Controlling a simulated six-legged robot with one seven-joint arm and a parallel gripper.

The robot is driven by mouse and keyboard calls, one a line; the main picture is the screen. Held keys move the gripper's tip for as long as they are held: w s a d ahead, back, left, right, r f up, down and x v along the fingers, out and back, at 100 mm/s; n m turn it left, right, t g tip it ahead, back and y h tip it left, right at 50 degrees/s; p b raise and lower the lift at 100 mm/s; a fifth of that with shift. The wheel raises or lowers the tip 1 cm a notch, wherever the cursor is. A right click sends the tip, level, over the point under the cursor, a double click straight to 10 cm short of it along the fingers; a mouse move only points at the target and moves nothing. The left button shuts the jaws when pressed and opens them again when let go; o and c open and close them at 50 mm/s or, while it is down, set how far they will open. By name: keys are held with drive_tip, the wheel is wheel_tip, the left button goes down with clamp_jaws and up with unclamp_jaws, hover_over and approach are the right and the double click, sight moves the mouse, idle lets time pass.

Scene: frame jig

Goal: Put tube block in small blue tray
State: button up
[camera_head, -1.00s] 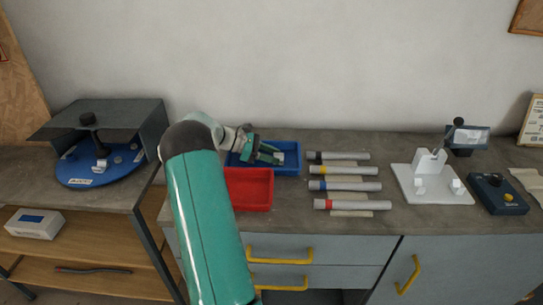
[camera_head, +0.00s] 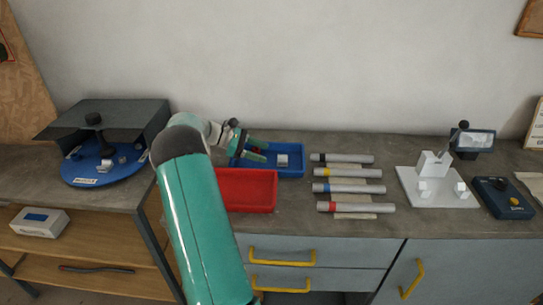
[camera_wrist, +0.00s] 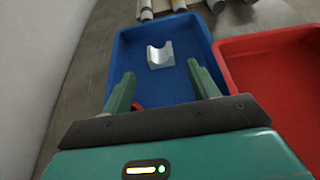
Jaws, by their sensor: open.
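The tube block (camera_wrist: 160,56), a small pale grey block with a rounded notch on top, rests on the floor of the small blue tray (camera_wrist: 122,48). In the head view the block (camera_head: 282,160) lies inside the blue tray (camera_head: 302,160), right of my gripper (camera_head: 257,152). In the wrist view my gripper (camera_wrist: 163,88) is open, with its two green fingers apart. The block is beyond the fingertips and nothing is between them. My fingers are over the near part of the blue tray.
A red tray (camera_head: 247,190) stands in front of the blue tray. Several tubes with coloured bands (camera_head: 348,173) lie to the right on the bench. Further right are a white fixture (camera_head: 435,185) and a dark control box (camera_head: 502,198). A blue turntable (camera_head: 103,172) is at left.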

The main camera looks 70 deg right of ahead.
drive_tip(key=v, duration=0.6)
drive_tip(key=shift+f, duration=0.1)
drive_tip(key=w+a+r+t, duration=0.4)
drive_tip(key=a, duration=0.6)
drive_tip(key=w+a+r+m+t+h, duration=0.1)
drive_tip(key=w+a+r+t, duration=0.25)
drive_tip(key=a, duration=0.75)
drive_tip(key=w+a+r+t, duration=0.4)
drive_tip(key=w+a+r, duration=0.1)
drive_tip(key=a, duration=0.5)
drive_tip(key=s+a+t+y, duration=0.2)
drive_tip(key=s+a+t, duration=0.1)
drive_tip(key=a, duration=1.1)
drive_tip(key=s+a+f+m+t+y, duration=0.1)
drive_tip(key=s+a+t, duration=0.3)
drive_tip(key=a, duration=1.1)
drive_tip(key=s+y, duration=0.1)
drive_tip(key=s, duration=0.1)
drive_tip(key=shift+s+m, duration=0.3)
drive_tip(key=shift+s, duration=0.05)
drive_tip(key=shift+f, duration=0.1)
